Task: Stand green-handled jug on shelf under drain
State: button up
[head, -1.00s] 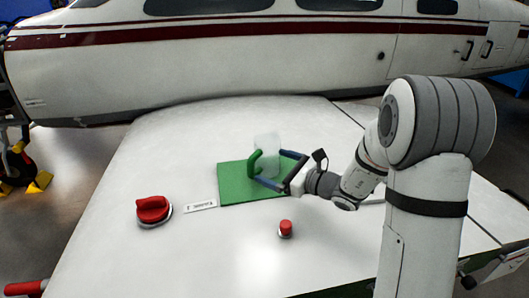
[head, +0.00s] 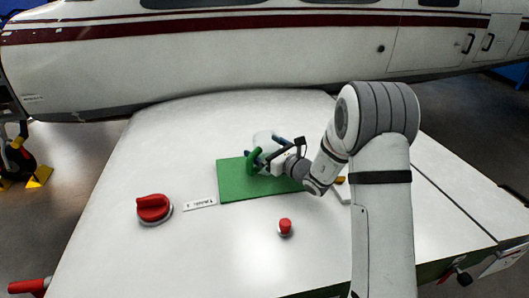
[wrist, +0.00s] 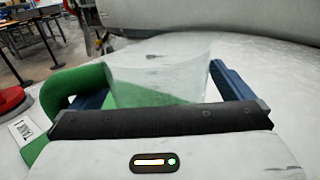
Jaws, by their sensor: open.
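The jug (head: 263,137) is translucent and pale, with a green handle (head: 254,161) on its left side. It stands upright on the green mat (head: 235,188), and its lower part is hidden behind my gripper. My gripper (head: 268,152) is open, with its blue fingers on either side of the jug. In the wrist view the jug (wrist: 160,65) sits between the two fingers, and the green handle (wrist: 72,88) shows beyond the left finger. I cannot tell whether the fingers touch the jug. No shelf or drain is clearly identifiable.
A large red knob (head: 153,208), a white label (head: 200,203) and a small red button (head: 285,227) lie on the white surface (head: 180,130) in front of and left of the mat. A white and maroon aircraft body (head: 250,60) stands behind. The surface's left side is mostly clear.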

jog(key=shift+c, duration=0.3)
jog(key=c, duration=1.2)
